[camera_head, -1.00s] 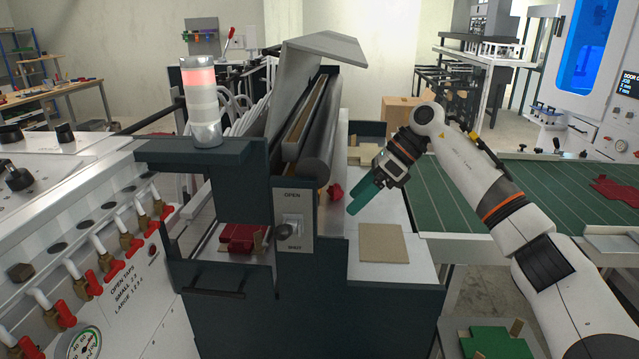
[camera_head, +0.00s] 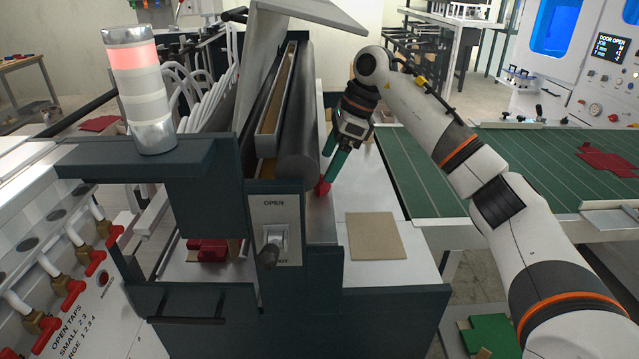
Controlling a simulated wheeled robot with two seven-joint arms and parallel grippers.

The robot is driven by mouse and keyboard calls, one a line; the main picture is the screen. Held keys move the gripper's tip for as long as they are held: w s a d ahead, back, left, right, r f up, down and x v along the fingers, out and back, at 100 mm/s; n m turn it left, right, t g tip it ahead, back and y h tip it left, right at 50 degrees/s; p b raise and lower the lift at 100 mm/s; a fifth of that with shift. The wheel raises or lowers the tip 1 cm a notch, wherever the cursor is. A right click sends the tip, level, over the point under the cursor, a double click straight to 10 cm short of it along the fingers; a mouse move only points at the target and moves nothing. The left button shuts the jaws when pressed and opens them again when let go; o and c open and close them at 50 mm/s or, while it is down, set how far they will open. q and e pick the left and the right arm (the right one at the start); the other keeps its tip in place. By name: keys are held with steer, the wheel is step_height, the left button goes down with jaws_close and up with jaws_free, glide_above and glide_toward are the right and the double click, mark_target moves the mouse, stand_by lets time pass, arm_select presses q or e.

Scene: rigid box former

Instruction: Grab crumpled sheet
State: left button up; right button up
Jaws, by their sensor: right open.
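The crumpled sheet (camera_head: 323,187) is a small red wad on the grey metal surface beside the dark roller, right of the switch panel. My right gripper (camera_head: 329,172) comes down from above with its green fingers pointing at the sheet. The fingertips are at or just above the sheet and partly overlap it in the picture. I cannot tell whether they touch it. The right gripper is open. My left gripper is not in view.
The roller (camera_head: 296,130) and raised grey cover (camera_head: 300,12) stand close left of the right gripper. A tan board (camera_head: 376,236) lies on the white tabletop. A green conveyor (camera_head: 450,165) runs to the right. A signal lamp (camera_head: 140,90) stands at the left.

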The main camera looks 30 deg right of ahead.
mark_target(320, 179)
steer(key=shift+w+a+f, duration=0.1)
steer(key=shift+a+f, duration=0.05)
steer(key=shift+f, duration=0.15)
steer(key=x, duration=0.1)
steer(key=p+x, duration=0.1)
steer(key=x, duration=0.2)
steer(key=shift+s+a, duration=0.3)
steer(key=shift+s, duration=0.05)
steer(key=shift+w+a+f+p, duration=0.1)
steer(key=shift+f+p, duration=0.15)
steer(key=shift+p, duration=0.05)
steer(key=shift+c, duration=0.5)
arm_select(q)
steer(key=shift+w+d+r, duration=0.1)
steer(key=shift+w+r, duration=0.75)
arm_select(e)
steer(key=c, duration=0.9)
